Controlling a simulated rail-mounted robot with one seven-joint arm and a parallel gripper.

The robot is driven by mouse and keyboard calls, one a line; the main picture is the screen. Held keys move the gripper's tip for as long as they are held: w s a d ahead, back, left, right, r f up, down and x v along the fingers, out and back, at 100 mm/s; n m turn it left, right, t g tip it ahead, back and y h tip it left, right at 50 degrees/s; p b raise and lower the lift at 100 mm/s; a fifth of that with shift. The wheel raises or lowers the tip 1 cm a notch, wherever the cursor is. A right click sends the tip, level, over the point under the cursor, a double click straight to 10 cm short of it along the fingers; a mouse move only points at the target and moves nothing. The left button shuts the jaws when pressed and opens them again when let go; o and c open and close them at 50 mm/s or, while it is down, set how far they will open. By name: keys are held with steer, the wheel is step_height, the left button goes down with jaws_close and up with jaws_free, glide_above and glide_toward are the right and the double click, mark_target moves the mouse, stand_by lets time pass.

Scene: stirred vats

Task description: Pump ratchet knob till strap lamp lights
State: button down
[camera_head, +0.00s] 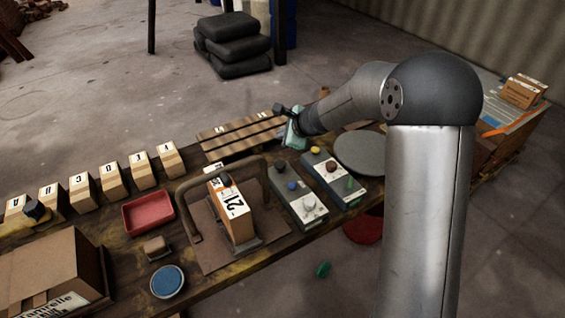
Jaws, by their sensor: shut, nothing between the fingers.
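My gripper (288,118) is at the end of my arm, over the right end of the slatted wooden rack, behind the control boxes. It is shut; its fingertips are small and partly hidden. A tan block labelled 21 (236,212) stands on a brown board (205,255) under a bent metal handle (183,212), with a dark and orange part on its top. A left grey control box (300,208) has dark, blue and white knobs. A right grey control box (342,192) has yellow and dark red knobs and a green piece. I cannot tell which part is the ratchet knob or strap lamp.
A row of lettered blocks (112,180) lines the bench's far left edge. A red tray (148,212), a blue disc (167,281) and a large carton (45,270) are at left. A round grey plate (360,153) is right of the boxes. A green object (323,269) lies below the bench.

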mark_target(281, 163)
steer(key=shift+f+b, duration=3.9)
steer(key=shift+f, duration=0.5)
steer(key=shift+f+b, duration=0.4)
steer(key=shift+b, duration=0.1)
steer(key=shift+f+b, duration=1.2)
steer(key=shift+r+p, duration=1.35)
steer(key=shift+r, duration=0.3)
steer(key=shift+r, duration=0.1)
step_height(281, 163, up, 5)
steer(key=p, duration=0.4)
